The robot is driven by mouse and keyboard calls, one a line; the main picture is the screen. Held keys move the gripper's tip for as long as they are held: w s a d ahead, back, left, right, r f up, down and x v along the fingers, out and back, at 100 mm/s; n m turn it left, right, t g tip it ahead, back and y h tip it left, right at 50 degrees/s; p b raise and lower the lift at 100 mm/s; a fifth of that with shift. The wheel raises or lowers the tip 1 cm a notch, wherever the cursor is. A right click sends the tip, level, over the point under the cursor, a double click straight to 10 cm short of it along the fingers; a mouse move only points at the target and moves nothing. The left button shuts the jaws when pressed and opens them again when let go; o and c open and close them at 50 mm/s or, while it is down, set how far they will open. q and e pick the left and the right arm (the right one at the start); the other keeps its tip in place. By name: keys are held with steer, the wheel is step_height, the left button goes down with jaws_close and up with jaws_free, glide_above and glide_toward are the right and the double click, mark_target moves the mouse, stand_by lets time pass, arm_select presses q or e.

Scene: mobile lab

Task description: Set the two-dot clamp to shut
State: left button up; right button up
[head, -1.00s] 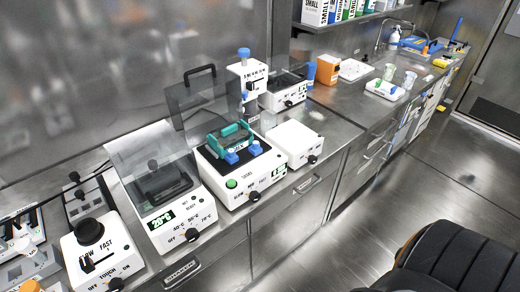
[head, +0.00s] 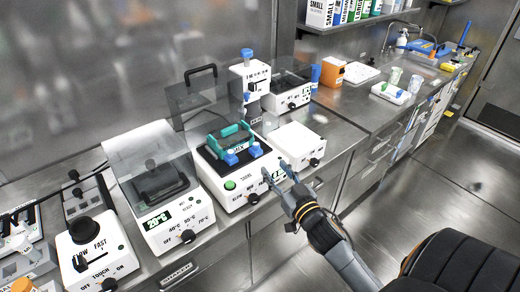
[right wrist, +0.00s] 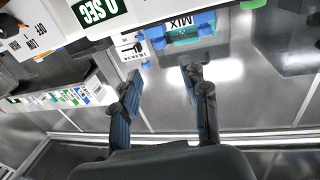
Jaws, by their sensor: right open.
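A white shaker (head: 238,190) with a black top, a green button and a small display stands on the bench. A teal rack (head: 229,136) sits on its top. Two blue clamps show at the rack's front, a left one (head: 230,159) and a right one (head: 256,151). Dot marks are too small to read, so I cannot tell which has two dots or how each is set. My right gripper (head: 287,170) is open and empty, in front of the shaker's right front corner, apart from the clamps. The gripper also shows in the right wrist view (right wrist: 160,72). My left gripper is out of view.
A lidded heater (head: 165,205) stands left of the shaker, and a white box (head: 297,141) stands close on its right. A clear raised cover (head: 195,105) is behind. A dark chair (head: 460,265) is at the lower right. The floor in front is partly free.

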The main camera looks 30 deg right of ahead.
mark_target(258, 148)
steer(key=w, duration=0.3)
steer(key=w+p, duration=0.1)
steer(key=w, duration=0.3)
steer(key=w+d, duration=0.1)
steer(key=w, duration=0.2)
steer(key=shift+w+d, duration=0.1)
steer(key=shift+w, duration=0.05)
jaws_close()
